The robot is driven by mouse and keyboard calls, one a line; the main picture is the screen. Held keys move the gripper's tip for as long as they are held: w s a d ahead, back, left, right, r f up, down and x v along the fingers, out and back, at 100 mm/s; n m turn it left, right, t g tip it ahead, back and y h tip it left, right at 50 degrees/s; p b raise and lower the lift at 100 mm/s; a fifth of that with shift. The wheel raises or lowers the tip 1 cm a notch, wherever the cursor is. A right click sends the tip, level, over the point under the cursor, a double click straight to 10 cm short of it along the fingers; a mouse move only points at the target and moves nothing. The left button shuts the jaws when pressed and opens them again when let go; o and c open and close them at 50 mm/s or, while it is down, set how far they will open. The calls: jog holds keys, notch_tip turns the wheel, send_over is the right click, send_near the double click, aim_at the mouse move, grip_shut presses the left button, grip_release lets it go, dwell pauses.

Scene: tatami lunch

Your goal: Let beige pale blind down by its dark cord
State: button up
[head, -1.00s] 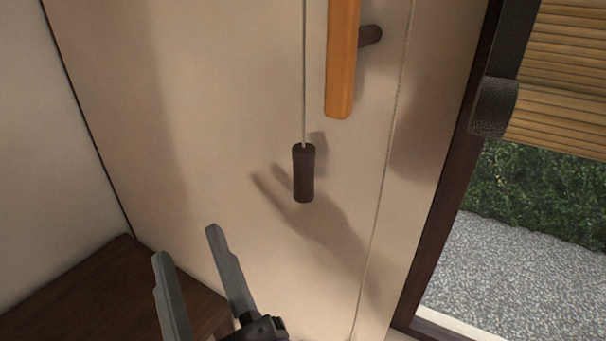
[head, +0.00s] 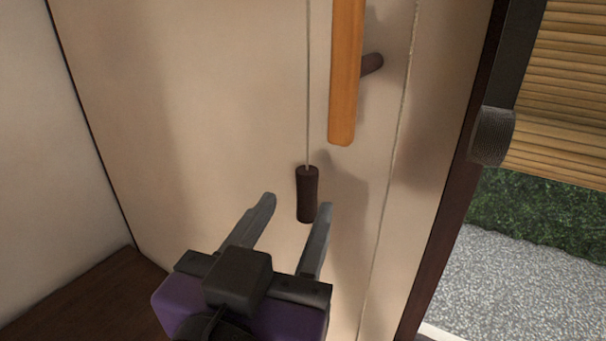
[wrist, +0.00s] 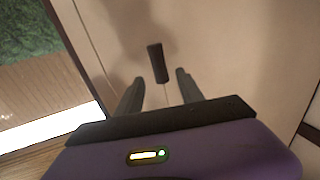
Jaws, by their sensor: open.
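The dark cord pull (head: 307,194) is a brown cylinder hanging on a thin pale cord (head: 308,90) in front of the beige wall. My gripper (head: 297,205) is open, with its two grey fingers reaching up toward the pull. In the head view the pull appears between the fingertips, nearer the right one. In the wrist view the pull (wrist: 158,63) also shows between the fingertips, with clear gaps on both sides. The slatted beige blind (head: 565,110) hangs partly lowered over the window at the right.
A second thin cord (head: 388,190) runs down the wall farther right. A dark wooden surface (head: 90,300) lies at the lower left.

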aim_at(304, 192)
jog(key=p+x, duration=0.1)
jog(key=x, duration=0.5)
grip_shut()
dwell(1.4)
